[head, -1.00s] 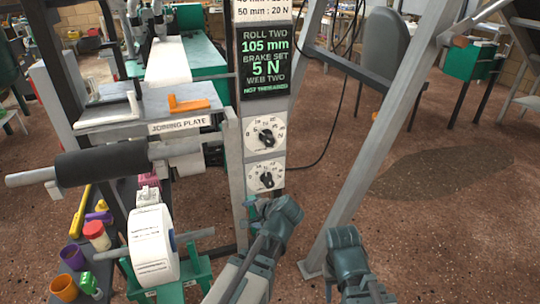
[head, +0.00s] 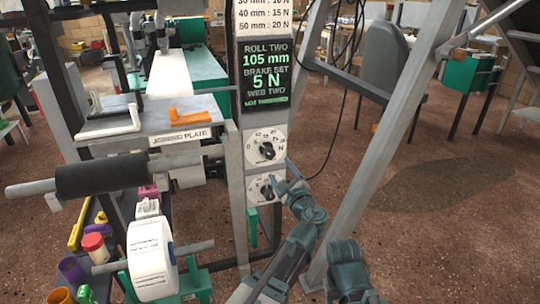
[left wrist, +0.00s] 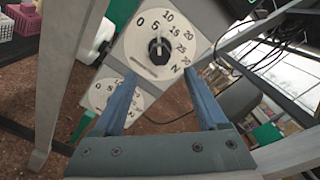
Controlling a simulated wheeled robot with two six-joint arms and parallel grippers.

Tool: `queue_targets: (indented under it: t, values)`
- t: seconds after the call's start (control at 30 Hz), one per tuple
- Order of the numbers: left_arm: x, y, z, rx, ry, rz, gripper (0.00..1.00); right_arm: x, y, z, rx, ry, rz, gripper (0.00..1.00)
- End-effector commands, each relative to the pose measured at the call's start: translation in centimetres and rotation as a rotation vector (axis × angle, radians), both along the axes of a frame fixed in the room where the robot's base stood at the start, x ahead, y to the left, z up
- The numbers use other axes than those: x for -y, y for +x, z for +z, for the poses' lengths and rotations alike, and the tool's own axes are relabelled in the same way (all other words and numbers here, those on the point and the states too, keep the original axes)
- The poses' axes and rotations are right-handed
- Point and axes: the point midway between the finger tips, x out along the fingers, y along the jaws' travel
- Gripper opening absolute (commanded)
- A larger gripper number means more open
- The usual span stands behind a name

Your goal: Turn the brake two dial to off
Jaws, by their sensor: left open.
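Two round white dials with black knobs sit one above the other on a grey post. The upper dial (head: 266,147) also shows in the left wrist view (left wrist: 150,62), with numbers from 0 to 30 and an N. The lower dial (head: 258,190) is partly covered by my left gripper (head: 283,177) in the head view. In the left wrist view, the lower dial (left wrist: 100,95) is partly behind a finger. My left gripper's blue fingers (left wrist: 160,74) are open and empty, with the upper knob ahead between them, apart from it. I cannot read which dial is brake two.
A dark screen (head: 265,75) above the dials reads roll two, 105 mm, brake set 5 N. A slanted grey beam (head: 375,150) stands right of the dials. A black roller (head: 100,175) and white roll (head: 152,258) are at left. A black cable hangs nearby.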

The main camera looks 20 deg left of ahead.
Motion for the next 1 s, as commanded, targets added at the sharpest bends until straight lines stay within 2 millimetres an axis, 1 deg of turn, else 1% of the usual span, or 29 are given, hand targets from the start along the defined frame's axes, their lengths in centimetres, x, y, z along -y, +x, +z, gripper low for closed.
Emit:
queue_targets:
  t: [0.03, 0.2, 0.33, 0.5, 0.7, 1.0]
  values:
    - [-0.7, 1.3, 0.0, 0.0, -0.001, 0.004, 0.76, 0.0, 0.0, 0.0, 0.0, 0.0, 0.0, 0.5]
    - [-2.7, 4.3, 0.0, 0.0, -0.001, 0.004, 0.76, 0.0, 0.0, 0.0, 0.0, 0.0, 0.0, 0.5]
    - [-4.0, 6.2, 0.0, 0.0, -0.002, 0.003, 0.76, 0.0, 0.0, 0.0, 0.0, 0.0, 0.0, 0.5]
    - [-5.3, 8.0, 0.0, 0.001, -0.002, 0.002, 0.76, 0.0, 0.0, 0.0, 0.0, 0.0, 0.0, 0.5]
    - [-6.0, 8.9, 0.0, 0.0, -0.002, 0.001, 0.76, 0.0, 0.0, 0.0, 0.0, 0.0, 0.0, 0.5]
    - [-6.1, 8.9, 0.0, 0.001, -0.002, 0.001, 0.76, 0.0, 0.0, 0.0, 0.0, 0.0, 0.0, 0.5]
